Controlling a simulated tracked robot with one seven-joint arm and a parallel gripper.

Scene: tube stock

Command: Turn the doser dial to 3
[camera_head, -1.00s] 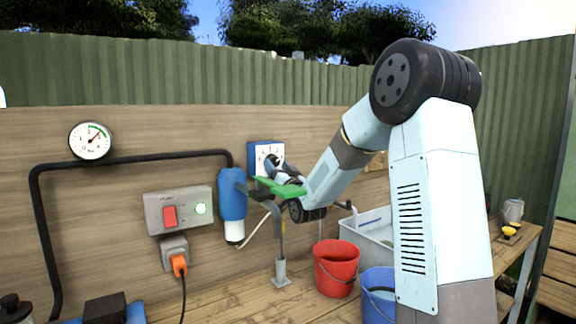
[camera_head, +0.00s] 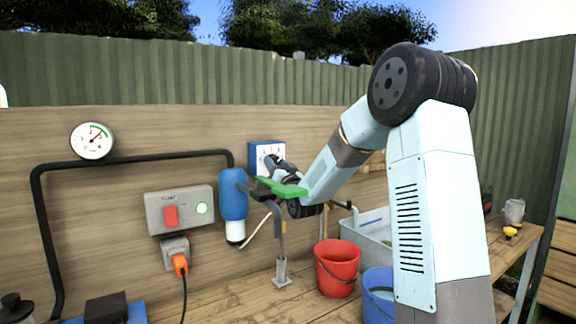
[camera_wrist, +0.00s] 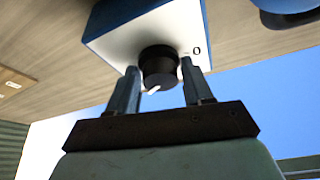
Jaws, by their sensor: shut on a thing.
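The doser is a blue box with a white face (camera_head: 260,152), fixed to the wooden wall; it also shows in the wrist view (camera_wrist: 120,42). Its black round dial (camera_wrist: 159,68) sits between the two fingers of my gripper (camera_wrist: 158,76), which is shut on it. A white pointer mark shows on the dial's lower edge. A "0" is printed on the face just right of the dial; the other numbers are hidden or too small to read. In the head view my arm and wrist cover the dial and much of the face.
A blue cylinder with a white bottom (camera_head: 233,200) hangs left of the doser. A grey switch box (camera_head: 180,210) with a red switch and lit green lamp is further left. A red bucket (camera_head: 337,272) and blue bucket (camera_head: 378,300) stand below my arm.

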